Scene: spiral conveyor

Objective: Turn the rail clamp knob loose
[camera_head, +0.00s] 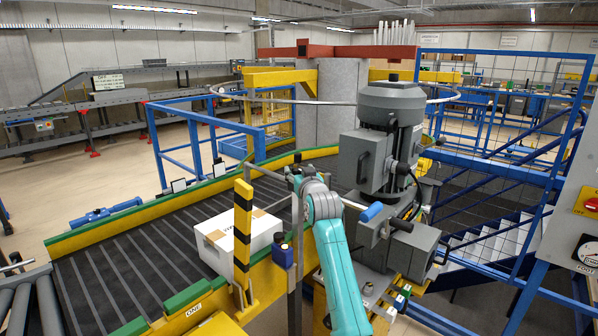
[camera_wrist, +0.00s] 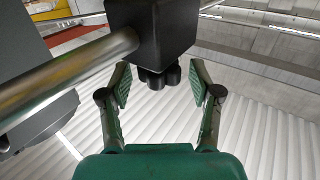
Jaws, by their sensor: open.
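In the wrist view a dark lobed knob (camera_wrist: 154,78) sticks out below a black clamp block (camera_wrist: 165,30), and a metal rail (camera_wrist: 75,78) runs into the block's left side. My gripper (camera_wrist: 162,86) is open, with one finger on each side of the knob. Gaps show between both fingertips and the knob, and it is not gripped. In the head view my teal arm reaches up to the rail post beside the conveyor. There the fingers and knob are too small and covered to make out.
A white carton (camera_head: 238,241) sits on the dark curved conveyor (camera_head: 130,265), by a yellow-black striped post (camera_head: 242,225). A large grey machine (camera_head: 390,140) with a blue-gripped handle (camera_head: 371,211) stands close right of my arm. Blue railings (camera_head: 500,165) and stairs lie farther right.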

